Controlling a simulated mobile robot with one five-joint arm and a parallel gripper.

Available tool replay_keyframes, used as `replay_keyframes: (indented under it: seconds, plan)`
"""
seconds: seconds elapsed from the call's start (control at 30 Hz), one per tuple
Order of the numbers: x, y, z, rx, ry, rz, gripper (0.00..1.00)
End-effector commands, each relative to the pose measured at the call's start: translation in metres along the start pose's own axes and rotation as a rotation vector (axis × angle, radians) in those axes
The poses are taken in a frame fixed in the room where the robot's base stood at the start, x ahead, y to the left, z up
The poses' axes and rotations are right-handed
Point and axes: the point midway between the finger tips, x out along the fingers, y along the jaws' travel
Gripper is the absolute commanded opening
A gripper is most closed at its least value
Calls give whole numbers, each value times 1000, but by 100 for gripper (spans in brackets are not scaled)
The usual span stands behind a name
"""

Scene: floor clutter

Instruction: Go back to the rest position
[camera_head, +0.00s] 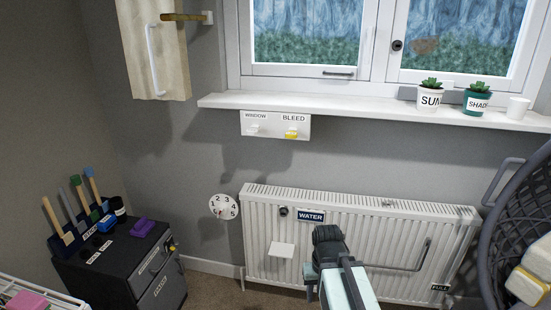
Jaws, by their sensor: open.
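My arm rises from the bottom edge right of centre, in front of the white radiator (262,235). Its pale link leads up to a dark end part, where my gripper (328,242) shows. The gripper is open, and I see nothing held in it. Its fingers are hard to make out at this angle. It overlaps the radiator in the picture, just below the blue WATER label (311,216); I cannot tell how far apart they are.
A dark cabinet (120,262) with brushes and a purple block (143,227) stands at left. A white rack (38,290) is at the lower left corner. A dark mesh basket (520,215) is at right. Potted plants (431,97) stand on the windowsill (330,107).

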Motion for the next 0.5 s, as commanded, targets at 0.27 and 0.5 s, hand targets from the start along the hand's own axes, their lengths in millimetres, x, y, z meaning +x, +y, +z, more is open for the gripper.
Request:
replay_keyframes:
  seconds: [0.27, 0.5]
  plan:
    - [-161, -1, 0, -1, 0, 0, 43]
    - [-220, -1, 0, -1, 1, 1, 43]
